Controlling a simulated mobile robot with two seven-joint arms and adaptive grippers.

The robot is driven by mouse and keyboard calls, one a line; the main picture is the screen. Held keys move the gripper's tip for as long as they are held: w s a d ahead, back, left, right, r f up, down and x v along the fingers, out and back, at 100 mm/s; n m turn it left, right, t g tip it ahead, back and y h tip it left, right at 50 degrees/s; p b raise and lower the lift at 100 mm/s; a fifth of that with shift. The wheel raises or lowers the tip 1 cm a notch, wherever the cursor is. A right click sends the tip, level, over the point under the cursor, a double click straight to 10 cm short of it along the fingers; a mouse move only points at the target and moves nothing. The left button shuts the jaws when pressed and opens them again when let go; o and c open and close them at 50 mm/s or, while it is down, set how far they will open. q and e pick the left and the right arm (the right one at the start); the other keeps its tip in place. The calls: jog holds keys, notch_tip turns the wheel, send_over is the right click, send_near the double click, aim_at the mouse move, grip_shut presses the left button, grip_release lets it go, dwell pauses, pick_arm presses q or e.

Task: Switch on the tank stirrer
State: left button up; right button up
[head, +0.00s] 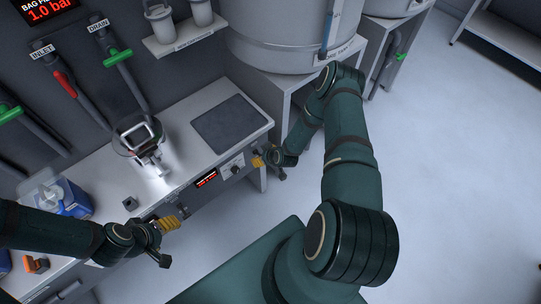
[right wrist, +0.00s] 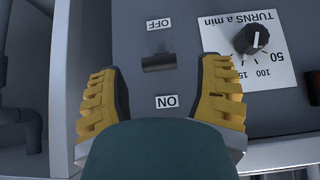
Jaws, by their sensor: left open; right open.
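The stirrer's dark switch (right wrist: 159,62) sits on the grey panel in the right wrist view, with an OFF label (right wrist: 158,23) above it and an ON label (right wrist: 166,101) below it in the picture. I cannot tell which way it is set. My right gripper (right wrist: 160,72) is open, its yellow fingers on either side of the switch, with nothing between them but the view of the panel. In the head view the right gripper (head: 259,160) is at the panel's right end. My left gripper (head: 167,223) is open and empty by the bench front.
A black knob (right wrist: 252,38) on a TURNS a min scale is right of the switch. A red display (head: 206,179) is on the bench front. A glass vessel (head: 143,140) and a dark mat (head: 230,124) are on the bench. A large tank (head: 270,45) stands behind.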

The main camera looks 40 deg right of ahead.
jog(key=v, duration=0.9)
jog(key=shift+r, duration=0.15)
jog(key=shift+s, duration=0.1)
pick_arm(q)
jog(key=shift+s+f+b, duration=0.15)
jog(key=shift+f+b, duration=0.3)
pick_arm(e)
jog(key=s+a+r+m+g+y, duration=0.1)
jog(key=s+a+r+g, duration=0.2)
jog(key=a+r, duration=0.3)
jog(key=s+a+r+m+g+y, duration=0.1)
jog(key=s+a+r, duration=0.4)
jog(key=a, duration=1.2)
jog(key=shift+s+r+m+g+y, duration=0.4)
jog(key=shift+r+g+y, duration=0.15)
jog(key=shift+g, duration=0.35)
pick_arm(q)
jog(key=c, duration=0.3)
pick_arm(e)
jog(key=shift+d, duration=0.1)
jog(key=c, duration=0.4)
pick_arm(q)
jog(key=shift+c, duration=0.2)
pick_arm(e)
jog(key=shift+o, duration=0.2)
jog(key=shift+w, duration=0.1)
